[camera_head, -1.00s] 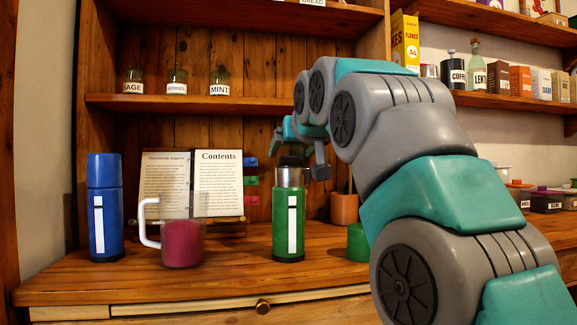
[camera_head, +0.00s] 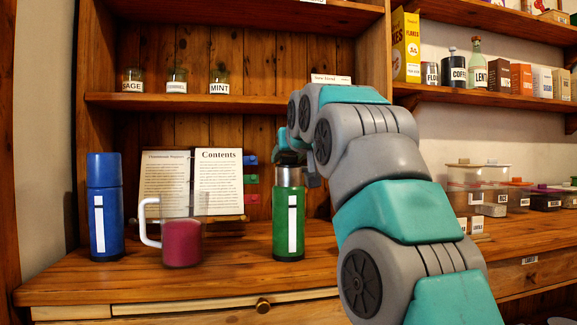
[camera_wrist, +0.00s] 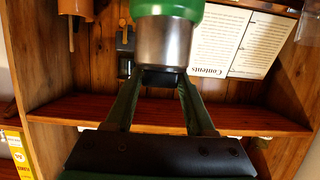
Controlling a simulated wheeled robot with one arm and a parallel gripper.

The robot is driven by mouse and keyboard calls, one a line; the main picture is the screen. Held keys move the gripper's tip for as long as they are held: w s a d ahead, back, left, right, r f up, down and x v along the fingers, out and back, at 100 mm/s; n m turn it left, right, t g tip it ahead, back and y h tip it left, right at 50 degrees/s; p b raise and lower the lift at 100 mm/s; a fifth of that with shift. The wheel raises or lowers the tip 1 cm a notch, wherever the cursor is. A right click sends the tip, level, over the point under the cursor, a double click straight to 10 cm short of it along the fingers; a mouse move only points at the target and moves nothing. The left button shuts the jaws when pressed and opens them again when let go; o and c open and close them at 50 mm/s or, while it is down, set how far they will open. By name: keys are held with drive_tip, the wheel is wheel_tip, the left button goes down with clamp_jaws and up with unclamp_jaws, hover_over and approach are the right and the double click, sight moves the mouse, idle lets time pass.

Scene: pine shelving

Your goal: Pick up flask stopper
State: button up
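The green flask (camera_head: 289,225) stands upright on the wooden counter, with a silver neck and a white "i" mark. Its black stopper (camera_wrist: 162,77) shows at the end of the silver neck in the upside-down wrist view. My gripper (camera_wrist: 161,88) is open, with one finger on each side of the stopper. I cannot tell whether the fingers touch it. In the head view my wrist is right over the flask and hides the stopper and most of the fingers.
A glass mug (camera_head: 183,243) with a dark pink drink and a blue flask (camera_head: 105,215) stand to the left. An open book (camera_head: 219,185) leans behind. A shelf (camera_head: 230,101) with small jars is above. Clear containers (camera_head: 478,190) stand at the right.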

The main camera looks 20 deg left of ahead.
clamp_jaws()
drive_tip(key=shift+r, duration=0.15)
idle(0.4)
drive_tip(key=shift+r+p, duration=1.45)
drive_tip(key=shift+r, duration=0.3)
drive_tip(key=shift+d+f, duration=0.15)
drive_tip(key=shift+d, duration=0.1)
drive_tip(key=s+d+r+b, duration=0.1)
drive_tip(key=s+d+b, duration=0.1)
drive_tip(key=d, duration=0.5)
drive_tip(key=s+d+r+b, duration=0.1)
drive_tip(key=s+d+b, duration=0.15)
drive_tip(key=d, duration=0.55)
drive_tip(key=shift+s+a+r+p, duration=0.1)
drive_tip(key=shift+s+r+p, duration=0.05)
drive_tip(key=shift+r+p, duration=1.15)
drive_tip(key=shift+s+a+r+p, duration=0.1)
drive_tip(key=shift+r+p, duration=0.9)
drive_tip(key=shift+p, duration=0.55)
drive_tip(key=shift+d, duration=0.1)
